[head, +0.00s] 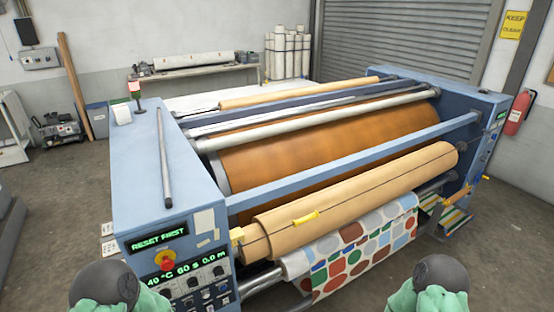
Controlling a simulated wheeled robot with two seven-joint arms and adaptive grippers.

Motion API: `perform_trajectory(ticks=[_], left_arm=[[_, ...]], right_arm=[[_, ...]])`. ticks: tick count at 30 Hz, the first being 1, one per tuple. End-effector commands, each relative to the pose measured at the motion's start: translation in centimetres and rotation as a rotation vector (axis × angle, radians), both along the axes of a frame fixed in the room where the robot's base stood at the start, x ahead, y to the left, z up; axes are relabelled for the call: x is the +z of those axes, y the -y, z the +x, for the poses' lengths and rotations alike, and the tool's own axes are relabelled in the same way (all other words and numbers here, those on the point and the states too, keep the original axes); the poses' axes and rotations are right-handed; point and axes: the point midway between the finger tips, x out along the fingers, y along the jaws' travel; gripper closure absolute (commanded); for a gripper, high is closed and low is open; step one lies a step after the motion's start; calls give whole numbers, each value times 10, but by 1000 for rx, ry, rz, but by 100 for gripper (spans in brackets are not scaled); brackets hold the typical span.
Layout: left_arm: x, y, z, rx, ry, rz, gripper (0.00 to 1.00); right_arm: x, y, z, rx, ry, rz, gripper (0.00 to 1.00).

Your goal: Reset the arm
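The blue calender press (160,180) fills the middle of the head view. Its display (158,236) reads "RESET FIRST" in green, and a lower display (182,273) reads about 40 °C, 60 S and 0.0 M. A red mushroom button (166,260) on a yellow base sits between the displays. A grey rod (164,158) lies on top of the left housing. A tan roll (350,200) with a yellow handle (305,217) spans the front. Only green and dark-grey links of my two arms show at the bottom edge; neither gripper is in view.
Patterned cloth (350,255) hangs below the tan roll. A large brown drum (320,145) lies behind a blue crossbar (360,160). A red extinguisher (517,112) is at the right. White rolls (288,55) stand at the back.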

Motion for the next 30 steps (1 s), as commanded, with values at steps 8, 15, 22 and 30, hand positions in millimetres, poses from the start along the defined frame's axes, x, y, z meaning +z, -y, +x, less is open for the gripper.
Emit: perform_trajectory(ticks=[8,15,22,30], left_arm=[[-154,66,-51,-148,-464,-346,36],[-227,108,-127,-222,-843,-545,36],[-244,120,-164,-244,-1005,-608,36],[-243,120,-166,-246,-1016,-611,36]], right_arm=[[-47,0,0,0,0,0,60],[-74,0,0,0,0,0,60],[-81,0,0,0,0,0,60],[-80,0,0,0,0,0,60]])
